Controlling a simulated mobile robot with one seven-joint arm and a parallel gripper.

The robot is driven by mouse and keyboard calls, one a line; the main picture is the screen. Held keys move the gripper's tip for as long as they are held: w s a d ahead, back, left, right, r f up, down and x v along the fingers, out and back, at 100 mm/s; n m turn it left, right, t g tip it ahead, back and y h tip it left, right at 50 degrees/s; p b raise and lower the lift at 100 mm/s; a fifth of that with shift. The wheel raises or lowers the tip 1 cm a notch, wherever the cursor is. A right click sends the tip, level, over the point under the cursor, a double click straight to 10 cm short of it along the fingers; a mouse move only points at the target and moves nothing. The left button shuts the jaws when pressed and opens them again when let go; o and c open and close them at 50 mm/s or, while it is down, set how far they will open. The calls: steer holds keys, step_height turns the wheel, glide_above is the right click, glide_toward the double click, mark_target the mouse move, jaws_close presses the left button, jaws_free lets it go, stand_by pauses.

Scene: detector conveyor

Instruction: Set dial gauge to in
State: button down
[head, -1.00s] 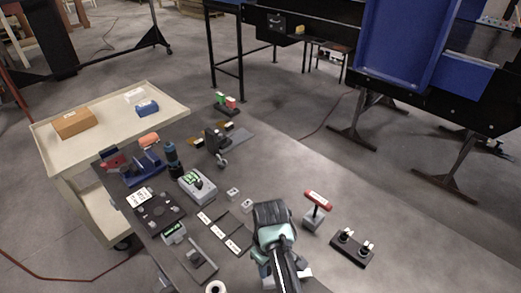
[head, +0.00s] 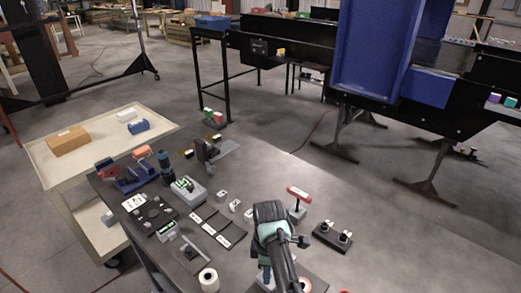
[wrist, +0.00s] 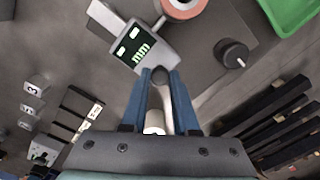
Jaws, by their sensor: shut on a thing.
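The dial gauge (wrist: 140,48) is a grey body with a dark display in the wrist view. The display shows green segments that look like "mm" and two white labels. My gripper (wrist: 163,76) is at the lower right edge of this body, its two blue fingers close together around a small dark round part there. A pale stem with a white end (wrist: 154,122) shows between the fingers, below that part. In the head view my gripper (head: 268,274) is low in the picture, and my wrist hides most of the gauge.
A red T-handle (head: 299,192) and a black block with two toggles (head: 332,236) stand to the right. A white roll (head: 208,280) and labelled dark strips (head: 217,228) lie to the left. A dark round knob (wrist: 232,54) and a green tray (wrist: 293,14) are near the gauge.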

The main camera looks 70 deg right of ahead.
steer(key=shift+s+a, duration=0.1)
steer(key=shift+s, duration=0.05)
steer(key=shift+n, duration=0.3)
steer(key=c, duration=0.7)
jaws_free()
steer(key=shift+s, duration=0.1)
steer(key=shift+r, duration=0.1)
steer(key=shift+r+p, duration=0.35)
steer(key=shift+r, duration=6.1)
